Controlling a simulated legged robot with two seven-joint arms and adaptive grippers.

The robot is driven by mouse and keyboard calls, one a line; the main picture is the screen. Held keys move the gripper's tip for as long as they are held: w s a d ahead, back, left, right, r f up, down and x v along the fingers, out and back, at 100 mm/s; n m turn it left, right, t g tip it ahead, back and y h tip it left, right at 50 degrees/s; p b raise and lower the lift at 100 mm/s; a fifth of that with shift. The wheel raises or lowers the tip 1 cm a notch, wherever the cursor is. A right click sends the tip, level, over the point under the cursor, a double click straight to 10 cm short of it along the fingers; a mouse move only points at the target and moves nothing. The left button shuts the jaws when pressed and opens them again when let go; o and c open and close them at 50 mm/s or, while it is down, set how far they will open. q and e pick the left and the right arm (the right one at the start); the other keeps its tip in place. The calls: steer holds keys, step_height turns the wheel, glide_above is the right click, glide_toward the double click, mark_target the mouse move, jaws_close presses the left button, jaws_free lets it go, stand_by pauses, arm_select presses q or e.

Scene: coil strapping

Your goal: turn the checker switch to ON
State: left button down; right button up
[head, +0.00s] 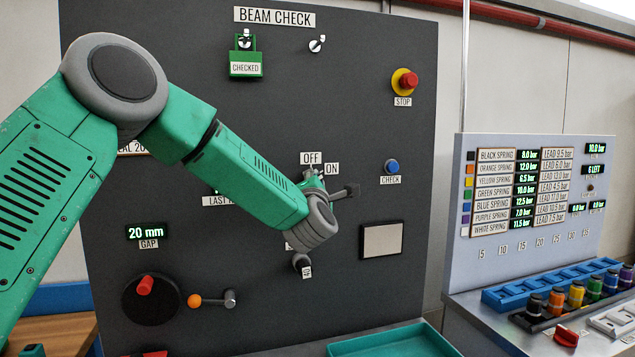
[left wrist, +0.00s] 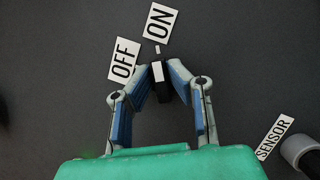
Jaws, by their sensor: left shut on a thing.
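The checker switch (left wrist: 161,82) is a small black knob with a white mark, on the dark panel in the left wrist view. Its white mark points up, toward the ON label (left wrist: 160,22). The OFF label (left wrist: 123,62) is to its left. My left gripper (left wrist: 163,72) is shut on the knob, one blue-padded finger on each side. In the head view my left gripper (head: 328,187) is at the panel just below the OFF label (head: 311,158) and ON label (head: 332,169), and my wrist hides the knob. My right gripper is in neither view.
The blue CHECK button (head: 391,166) is right of the gripper, with the red STOP button (head: 405,81) above. A SENSOR label (left wrist: 273,137) and a grey knob are close by at the lower right of the wrist view. A teal tray (head: 395,343) lies below the panel.

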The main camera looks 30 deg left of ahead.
arm_select(q)
steer(key=shift+f, duration=0.55)
steer(key=c, duration=1.5)
jaws_free()
steer(key=shift+a, duration=0.1)
steer(key=shift+c, duration=0.2)
steer(key=shift+a+r, duration=0.1)
steer(key=shift+w+a, duration=0.1)
steer(key=v, duration=1.2)
